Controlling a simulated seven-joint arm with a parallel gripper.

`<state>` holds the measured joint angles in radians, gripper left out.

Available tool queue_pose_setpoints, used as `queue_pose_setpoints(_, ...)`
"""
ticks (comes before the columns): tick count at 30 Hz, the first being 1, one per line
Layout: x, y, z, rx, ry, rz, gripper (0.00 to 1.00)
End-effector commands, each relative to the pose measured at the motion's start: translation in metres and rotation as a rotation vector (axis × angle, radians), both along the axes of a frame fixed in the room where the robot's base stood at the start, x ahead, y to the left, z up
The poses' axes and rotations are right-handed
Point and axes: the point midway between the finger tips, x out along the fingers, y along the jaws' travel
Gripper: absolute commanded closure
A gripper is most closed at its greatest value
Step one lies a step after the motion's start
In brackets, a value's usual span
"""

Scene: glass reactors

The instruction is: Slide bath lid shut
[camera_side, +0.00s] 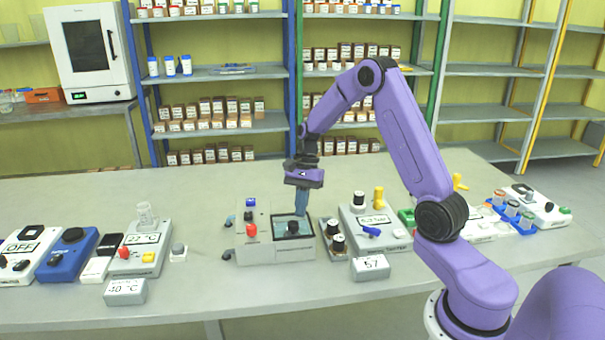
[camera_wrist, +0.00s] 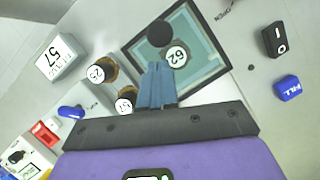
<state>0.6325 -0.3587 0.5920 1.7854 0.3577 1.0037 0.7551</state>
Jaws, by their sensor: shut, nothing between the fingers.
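The bath is a light grey box (camera_side: 255,252) at the middle of the bench, with a dark-framed square top. In the wrist view the bath's dark frame (camera_wrist: 215,45) surrounds a greenish glassy area. A round black knob (camera_wrist: 160,33) shows over it and also in the side view (camera_side: 292,228). A cap marked 62 (camera_wrist: 177,55) lies within the frame. I cannot tell how far the lid covers the opening. My gripper (camera_side: 300,214) points down over the bath top, blue fingers together and empty. In the wrist view the fingertips (camera_wrist: 157,66) are near the knob, apparently apart from it.
The bench behind the bath is clear.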

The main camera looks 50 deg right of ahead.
Motion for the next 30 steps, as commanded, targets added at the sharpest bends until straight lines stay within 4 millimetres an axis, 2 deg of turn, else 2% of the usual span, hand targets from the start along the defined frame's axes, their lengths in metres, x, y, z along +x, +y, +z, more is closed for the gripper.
queue_pose_setpoints(3, 0.008, -0.024, 0.001, -0.002, -0.006, -0.005, 1.00)
queue_pose_setpoints(12, 0.016, -0.044, 0.062, -0.004, -0.011, -0.003, 1.00)
queue_pose_setpoints(16, 0.018, -0.050, 0.080, -0.004, -0.010, -0.002, 1.00)
queue_pose_setpoints(21, 0.019, -0.055, 0.093, -0.003, -0.008, 0.000, 1.00)
queue_pose_setpoints(23, 0.019, -0.053, 0.095, -0.005, -0.009, 0.009, 1.00)
queue_pose_setpoints(26, 0.017, -0.039, 0.099, -0.011, -0.019, 0.066, 1.00)
queue_pose_setpoints(30, 0.007, 0.002, 0.104, -0.032, -0.049, 0.246, 1.00)
